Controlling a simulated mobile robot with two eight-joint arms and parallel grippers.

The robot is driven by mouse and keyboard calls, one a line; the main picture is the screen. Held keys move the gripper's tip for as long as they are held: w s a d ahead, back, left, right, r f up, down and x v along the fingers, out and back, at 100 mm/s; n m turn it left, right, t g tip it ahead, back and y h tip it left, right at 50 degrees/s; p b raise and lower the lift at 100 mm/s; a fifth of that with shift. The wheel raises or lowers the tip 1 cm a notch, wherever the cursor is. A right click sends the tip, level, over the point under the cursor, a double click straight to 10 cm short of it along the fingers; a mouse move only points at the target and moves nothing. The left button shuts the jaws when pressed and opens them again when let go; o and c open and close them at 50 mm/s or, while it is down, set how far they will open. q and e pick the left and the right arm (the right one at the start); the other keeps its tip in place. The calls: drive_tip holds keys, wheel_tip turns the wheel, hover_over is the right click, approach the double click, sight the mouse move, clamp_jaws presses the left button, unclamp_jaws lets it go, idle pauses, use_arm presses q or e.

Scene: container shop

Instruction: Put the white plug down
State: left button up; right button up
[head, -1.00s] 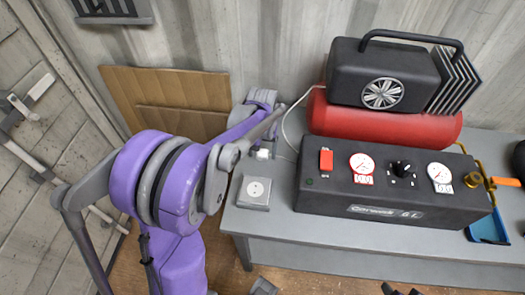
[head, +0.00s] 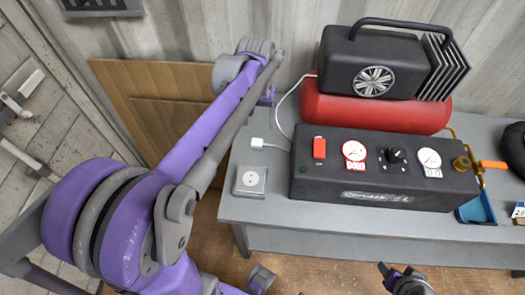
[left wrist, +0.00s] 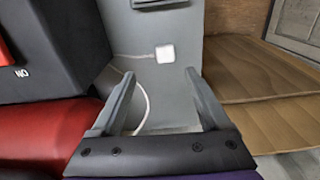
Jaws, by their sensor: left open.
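The white plug (head: 257,143) lies on the grey table (head: 330,224), behind the grey socket box (head: 250,180) and apart from it. Its white cord runs right and up toward the compressor. My left gripper (head: 267,98) is behind the plug, partly hidden by its own arm. In the left wrist view the left gripper (left wrist: 161,74) is open, with nothing between its fingers. The plug (left wrist: 165,53) lies just beyond the fingertips, on the tabletop. My right gripper (head: 402,275) is at the bottom edge, small and partly cut off.
A black control box (head: 385,175) with gauges and a red switch stands right of the plug. Behind it are a red tank (head: 375,108) and a black compressor (head: 385,62). A brown wooden board (head: 150,90) leans at the wall. Bare tabletop surrounds the plug.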

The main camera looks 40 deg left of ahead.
use_arm(q)
drive_tip(key=s+d+f+m+t, duration=0.1)
drive_tip(key=s+d+f, duration=0.1)
drive_tip(key=s+d, duration=0.2)
drive_tip(key=s+d+f+m+t, duration=0.2)
drive_tip(key=s+d, duration=0.3)
drive_tip(key=s+d+f+m+t, duration=0.1)
drive_tip(key=s+d+f+m, duration=0.1)
drive_tip(key=s+d, duration=0.2)
drive_tip(key=shift+s+d+f+t, duration=0.1)
drive_tip(key=shift+s+d+t, duration=0.1)
drive_tip(key=shift+s, duration=0.25)
drive_tip(key=shift+s+d+f+t, duration=0.1)
drive_tip(key=shift+s+d+t, duration=0.1)
drive_tip(key=shift+s, duration=0.2)
drive_tip(key=r+p, duration=0.1)
drive_tip(key=w+r+p, duration=0.1)
drive_tip(key=r, duration=0.1)
drive_tip(key=shift+r+p, duration=0.25)
drive_tip(key=shift+p, duration=0.15)
